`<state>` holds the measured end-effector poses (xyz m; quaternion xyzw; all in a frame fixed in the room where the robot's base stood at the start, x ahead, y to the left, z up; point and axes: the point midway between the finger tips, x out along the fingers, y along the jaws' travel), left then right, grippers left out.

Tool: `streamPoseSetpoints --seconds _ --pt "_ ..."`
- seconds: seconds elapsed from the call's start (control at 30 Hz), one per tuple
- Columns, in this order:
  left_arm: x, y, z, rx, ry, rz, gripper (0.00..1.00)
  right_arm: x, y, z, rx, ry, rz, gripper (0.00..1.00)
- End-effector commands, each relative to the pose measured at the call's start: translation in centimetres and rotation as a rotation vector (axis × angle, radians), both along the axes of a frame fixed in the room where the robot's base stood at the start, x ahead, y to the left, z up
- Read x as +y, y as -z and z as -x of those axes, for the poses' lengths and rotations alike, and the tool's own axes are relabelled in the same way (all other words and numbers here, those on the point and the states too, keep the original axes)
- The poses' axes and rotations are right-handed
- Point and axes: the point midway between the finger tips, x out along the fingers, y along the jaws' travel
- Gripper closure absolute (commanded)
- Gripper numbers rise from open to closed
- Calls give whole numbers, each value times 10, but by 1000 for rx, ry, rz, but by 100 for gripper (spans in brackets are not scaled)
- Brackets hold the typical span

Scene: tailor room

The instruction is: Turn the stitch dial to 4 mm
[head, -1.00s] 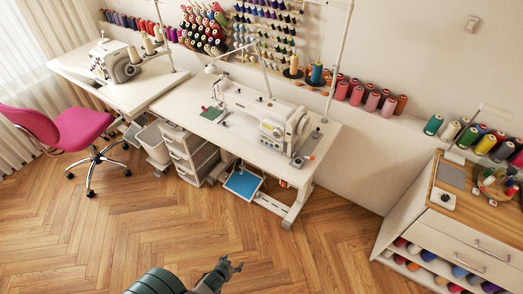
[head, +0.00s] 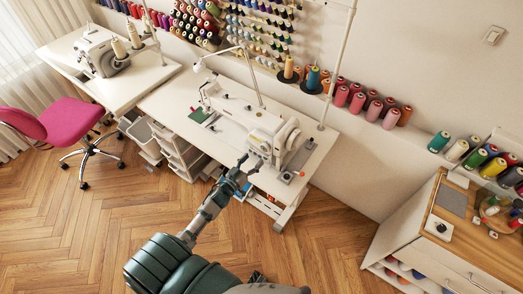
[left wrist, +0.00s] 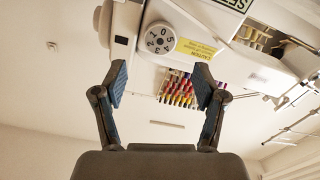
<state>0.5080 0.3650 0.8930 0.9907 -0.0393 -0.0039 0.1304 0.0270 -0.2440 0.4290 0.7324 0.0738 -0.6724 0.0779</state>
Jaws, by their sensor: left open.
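The white sewing machine (head: 240,122) stands on the middle table in the head view. My left gripper (head: 246,165) is at the near side of its right end. In the left wrist view, the stitch dial (left wrist: 160,38) is a round white knob on the machine with dark numerals 0 to 5. My left gripper (left wrist: 161,82) is open and empty there, its two blue-padded fingers apart. The dial shows between and beyond the fingertips, with no contact visible. Which numeral is set cannot be told. My right gripper is out of view.
A yellow caution label (left wrist: 196,48) sits beside the dial. The white table (head: 160,103) holds the machine; a lamp arm (head: 247,72) rises behind. A wooden-topped cabinet (head: 452,222) stands at right, a pink chair (head: 74,122) at left. The floor (head: 310,245) between is clear.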

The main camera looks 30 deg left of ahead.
Motion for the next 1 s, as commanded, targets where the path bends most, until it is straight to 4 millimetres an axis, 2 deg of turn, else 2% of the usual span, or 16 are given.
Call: streamPoseSetpoints --seconds 0.03,0.1,0.3,0.5,0.73,0.97,1.0 --pt "-1 -2 -13 -3 0 -1 29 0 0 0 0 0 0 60" --pt "-2 -1 -28 -2 -1 0 29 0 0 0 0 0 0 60" --pt "-5 0 -57 0 -1 1 29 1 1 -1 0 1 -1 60" --pt "-6 0 -67 1 0 0 29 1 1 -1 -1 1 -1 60" --pt "-6 0 -67 1 0 0 29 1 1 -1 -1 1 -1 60" --pt "-6 0 -67 1 -1 0 86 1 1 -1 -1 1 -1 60" --pt "-6 0 -67 1 -1 0 89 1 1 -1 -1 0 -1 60"
